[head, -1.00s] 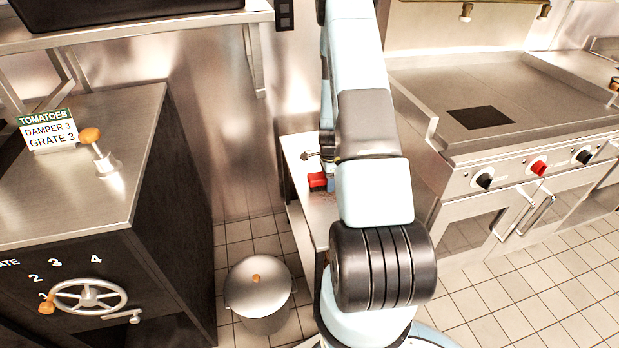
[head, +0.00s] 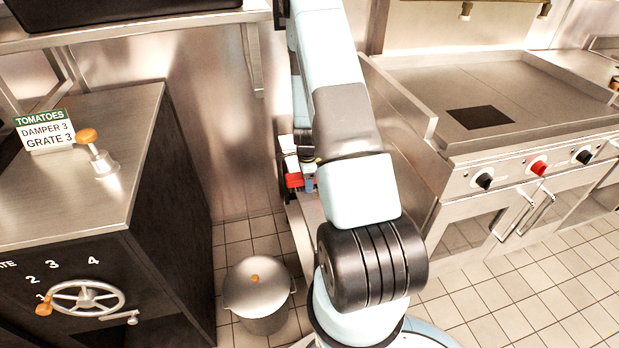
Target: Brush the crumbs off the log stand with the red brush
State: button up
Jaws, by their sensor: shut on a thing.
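The red brush (head: 294,181) shows as a small red block near the left edge of the narrow metal log stand (head: 312,208), between the dark range and the griddle. My gripper (head: 308,183) is shut on the brush; my arm hides much of the gripper and part of the brush. I cannot tell whether the brush touches the stand top. My arm also covers much of the stand. I cannot make out crumbs on the part that shows.
A lidded metal bin (head: 258,292) stands on the tiled floor left of the stand. The dark range (head: 110,190) with a handwheel (head: 86,297) is at left. The griddle (head: 500,95) is at right, and a shelf (head: 150,28) hangs above left.

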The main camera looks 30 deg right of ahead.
jog(key=shift+r, duration=3.15)
jog(key=shift+w+a+n, duration=0.2)
jog(key=shift+a+n, duration=0.25)
jog(key=shift+n, duration=0.05)
jog(key=w+a+r+n, duration=0.1)
jog(key=w+a+n, duration=0.2)
jog(key=a+n, duration=0.6)
jog(key=w+a+n, duration=0.3)
jog(key=a+n, duration=0.6)
jog(key=n, duration=0.2)
jog(key=shift+r+n, duration=0.35)
jog(key=shift+n, duration=0.05)
